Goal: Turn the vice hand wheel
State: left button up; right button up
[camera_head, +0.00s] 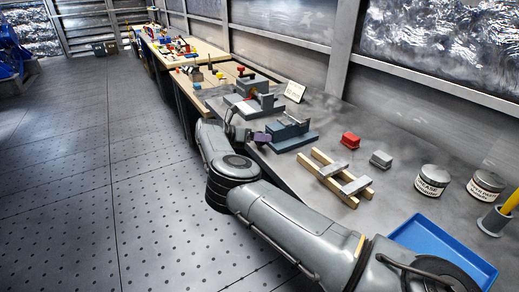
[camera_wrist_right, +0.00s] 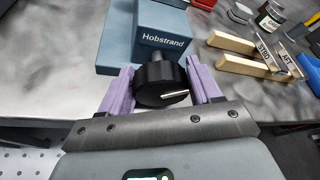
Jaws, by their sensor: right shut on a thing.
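The vice is a blue-grey block marked "Hobstrand" on a flat base; it sits on the bench in the head view (camera_head: 290,134) and at the top of the right wrist view (camera_wrist_right: 163,24). Its hand wheel (camera_wrist_right: 160,84) is a black knob with a pale line on its face, on a short shaft towards me. My right gripper (camera_wrist_right: 160,76) has its purple fingers on either side of the wheel, shut on it. In the head view my right gripper (camera_head: 256,137) is at the vice's near side, and the wheel is mostly hidden there. My left gripper is not in view.
Wooden rails (camera_head: 327,177) with metal bars lie right of the vice. A red block (camera_head: 350,140), a grey block (camera_head: 381,159), labelled tins (camera_head: 432,181) and a blue tray (camera_head: 450,256) are further right. Another grey fixture (camera_head: 262,102) stands beyond the vice. The floor beside the bench is clear.

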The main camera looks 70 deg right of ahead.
jog(key=shift+n+g+b, duration=0.5)
jog(key=shift+n+b, duration=0.3)
jog(key=shift+b, duration=0.25)
jog(key=o, duration=1)
jog(key=shift+c, duration=0.2)
jog(key=shift+f, duration=0.1)
